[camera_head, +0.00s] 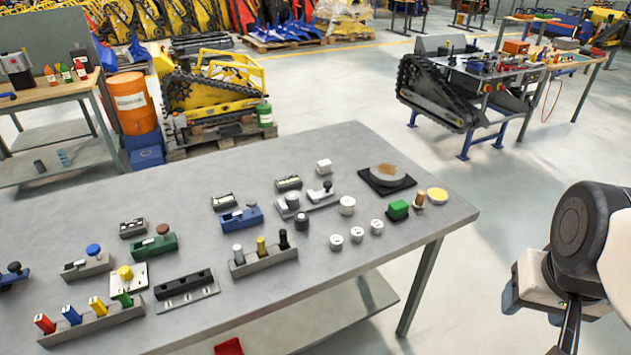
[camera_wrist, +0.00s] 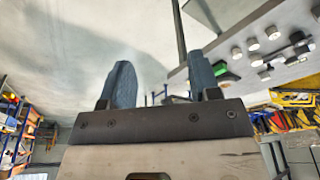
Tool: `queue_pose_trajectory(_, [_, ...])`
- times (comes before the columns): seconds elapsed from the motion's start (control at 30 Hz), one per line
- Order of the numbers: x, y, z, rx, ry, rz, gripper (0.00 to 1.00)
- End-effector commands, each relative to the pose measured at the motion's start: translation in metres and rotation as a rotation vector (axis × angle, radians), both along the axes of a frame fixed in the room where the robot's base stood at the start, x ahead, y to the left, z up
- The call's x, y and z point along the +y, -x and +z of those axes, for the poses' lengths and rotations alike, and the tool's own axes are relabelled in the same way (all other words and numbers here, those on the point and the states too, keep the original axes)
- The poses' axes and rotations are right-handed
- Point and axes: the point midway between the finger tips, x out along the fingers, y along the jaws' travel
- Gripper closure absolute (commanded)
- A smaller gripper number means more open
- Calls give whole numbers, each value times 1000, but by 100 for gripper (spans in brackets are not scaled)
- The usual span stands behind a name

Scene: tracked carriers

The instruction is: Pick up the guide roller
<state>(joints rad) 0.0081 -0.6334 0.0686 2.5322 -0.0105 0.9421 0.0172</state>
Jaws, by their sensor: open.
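Several short round parts stand on the grey workbench (camera_head: 300,290), and I cannot tell for sure which is the guide roller. They include a dark grey cylinder (camera_head: 302,222), a larger white cylinder (camera_head: 347,206) and small white discs with marked tops (camera_head: 336,242). My gripper hangs off the bench's right side in the head view, far from these parts. In the wrist view my gripper (camera_wrist: 162,82) has its two blue-grey fingers apart with nothing between them. The bench and its parts show tilted at the upper right there.
A grey holder with upright pegs (camera_head: 264,262) and blue and green fixtures stand further left. The bench's front right is clear.

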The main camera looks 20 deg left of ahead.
Motion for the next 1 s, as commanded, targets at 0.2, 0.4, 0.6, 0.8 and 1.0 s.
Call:
queue_pose_trajectory(0.2, [0, 0, 0, 0, 0, 0, 24])
queue_pose_trajectory(0.4, [0, 0, 0, 0, 0, 0, 24])
queue_pose_trajectory(0.6, [2, -4, 0, 7, -11, -6, 24])
queue_pose_trajectory(0.8, [15, -20, -1, 39, -69, -40, 24])
queue_pose_trajectory(1.0, [40, -52, -2, 102, -173, -107, 24])
